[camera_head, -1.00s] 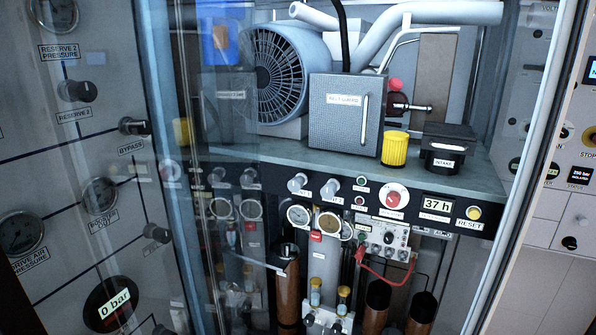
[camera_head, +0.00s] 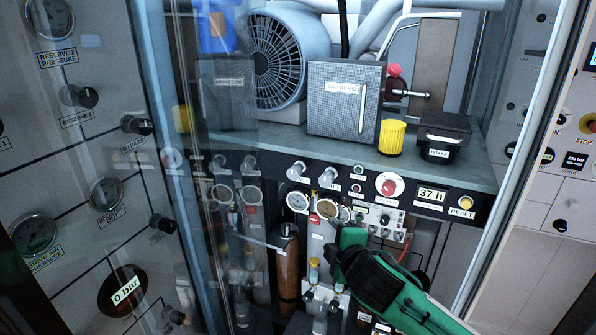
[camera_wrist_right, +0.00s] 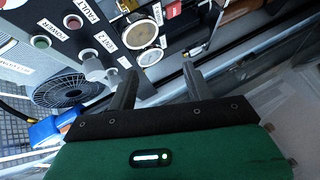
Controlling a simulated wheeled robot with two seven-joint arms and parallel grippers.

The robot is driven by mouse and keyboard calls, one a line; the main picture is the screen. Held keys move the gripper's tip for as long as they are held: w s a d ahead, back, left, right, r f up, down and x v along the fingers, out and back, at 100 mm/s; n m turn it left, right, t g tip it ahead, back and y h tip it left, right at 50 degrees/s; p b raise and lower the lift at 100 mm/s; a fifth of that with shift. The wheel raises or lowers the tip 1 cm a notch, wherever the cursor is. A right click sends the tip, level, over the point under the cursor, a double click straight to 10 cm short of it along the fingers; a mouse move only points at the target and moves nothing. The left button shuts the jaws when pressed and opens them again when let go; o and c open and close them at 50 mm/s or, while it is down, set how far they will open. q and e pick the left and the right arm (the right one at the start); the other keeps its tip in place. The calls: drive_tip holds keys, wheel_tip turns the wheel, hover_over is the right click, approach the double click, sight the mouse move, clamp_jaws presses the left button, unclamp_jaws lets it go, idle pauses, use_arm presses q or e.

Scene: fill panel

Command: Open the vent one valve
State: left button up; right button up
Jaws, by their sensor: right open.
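Two silver vent knobs sit side by side on the dark control strip under the shelf. I take the left one (camera_head: 297,172) to be the vent one valve; its label is too blurred to read fully. The other knob (camera_head: 327,178) is to its right, and a vent 2 label (camera_wrist_right: 105,38) shows in the right wrist view. My right gripper (camera_head: 345,250) is below and right of both knobs, apart from them. In the right wrist view its two dark fingers (camera_wrist_right: 157,82) are spread with nothing between them. My left gripper is not in view.
Round gauges (camera_head: 297,201) sit just below the knobs. A glass door (camera_head: 215,120) stands at the left. The shelf holds a fan (camera_head: 285,62), a grey box (camera_head: 344,100) and a yellow cap (camera_head: 391,138). A brown cylinder (camera_head: 288,275) stands below.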

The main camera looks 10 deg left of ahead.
sight(297, 175)
wheel_tip(297, 175, up, 11)
drive_tip(key=s+a+n+y+p, duration=0.1)
drive_tip(key=s+a+n+y, duration=0.15)
drive_tip(key=n, duration=0.35)
drive_tip(key=shift+t+h, duration=0.3)
drive_tip(key=shift+h, duration=0.15)
drive_tip(key=p+x, duration=0.2)
drive_tip(key=x, duration=0.2)
drive_tip(key=p+x, duration=0.2)
drive_tip(key=x, duration=0.3)
drive_tip(key=p+x, duration=0.2)
drive_tip(key=x, duration=0.2)
drive_tip(key=shift+w+a+r, duration=0.15)
drive_tip(key=shift+w+r, duration=0.1)
drive_tip(key=shift+r, duration=0.05)
drive_tip(key=shift+w+a+f, duration=0.2)
drive_tip(key=shift+w+a, duration=0.15)
drive_tip(key=shift+w, duration=0.15)
drive_tip(key=c, duration=1)
drive_tip(key=shift+o, duration=0.2)
